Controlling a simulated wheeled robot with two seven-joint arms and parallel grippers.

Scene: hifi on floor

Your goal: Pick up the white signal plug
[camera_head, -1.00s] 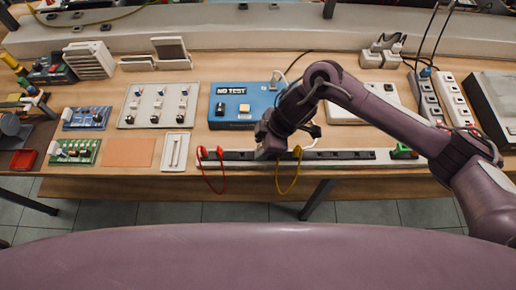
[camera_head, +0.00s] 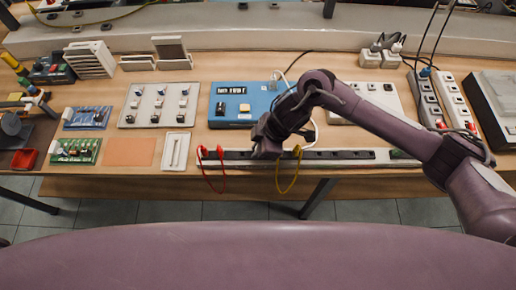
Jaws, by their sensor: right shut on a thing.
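My right gripper (camera_head: 263,150) is at the front of the bench, just below the blue test box (camera_head: 236,102) and over the long dark socket strip (camera_head: 340,155). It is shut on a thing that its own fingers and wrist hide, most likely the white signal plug. A white cable (camera_head: 314,131) runs from the top right of the blue box, behind my right arm, and curves back toward the gripper. The plug itself cannot be made out. My left gripper is not in view.
Red (camera_head: 220,180) and yellow (camera_head: 281,182) leads hang from the strip over the front edge, on either side of the gripper. Power strips (camera_head: 427,98) stand to the right.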

